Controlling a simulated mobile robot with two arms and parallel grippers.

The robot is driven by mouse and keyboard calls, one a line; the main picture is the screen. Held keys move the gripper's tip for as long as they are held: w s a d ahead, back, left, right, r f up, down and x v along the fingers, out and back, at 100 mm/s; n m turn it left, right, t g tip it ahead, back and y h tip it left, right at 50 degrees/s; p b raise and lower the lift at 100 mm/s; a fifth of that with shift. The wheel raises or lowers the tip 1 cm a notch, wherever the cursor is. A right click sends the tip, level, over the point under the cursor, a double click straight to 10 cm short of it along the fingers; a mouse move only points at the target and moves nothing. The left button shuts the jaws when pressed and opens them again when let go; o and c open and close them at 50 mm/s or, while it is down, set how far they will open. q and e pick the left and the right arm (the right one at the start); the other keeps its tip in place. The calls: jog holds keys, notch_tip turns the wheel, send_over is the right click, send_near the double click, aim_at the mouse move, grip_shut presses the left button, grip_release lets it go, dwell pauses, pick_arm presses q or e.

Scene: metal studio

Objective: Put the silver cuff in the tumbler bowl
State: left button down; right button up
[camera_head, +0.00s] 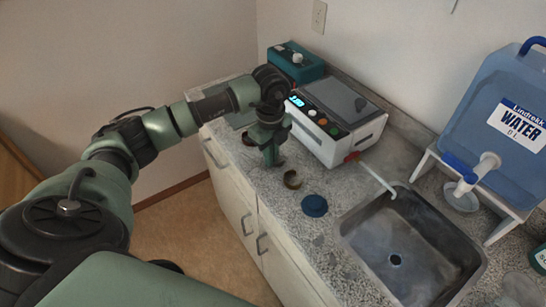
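My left gripper (271,158) points down at the counter, just left of the white machine. Its fingertips are small and dark here, and I cannot tell whether they are open or shut. My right gripper is not in view.
A white machine (340,147) with coloured buttons and a teal box (296,63) stand along the wall. The sink (400,225) and blue water container (500,125) are at right. Speckled counter is clear around the lid.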

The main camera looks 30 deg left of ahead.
pick_arm(q)
jog(key=shift+r, duration=0.1)
notch_tip(320, 180, up, 20)
jog(key=shift+b, duration=0.45)
jog(key=s+d+f+n, duration=1.2)
jog(key=s+d+n, duration=0.1)
jog(key=n, duration=0.7)
jog(key=shift+s, duration=0.5)
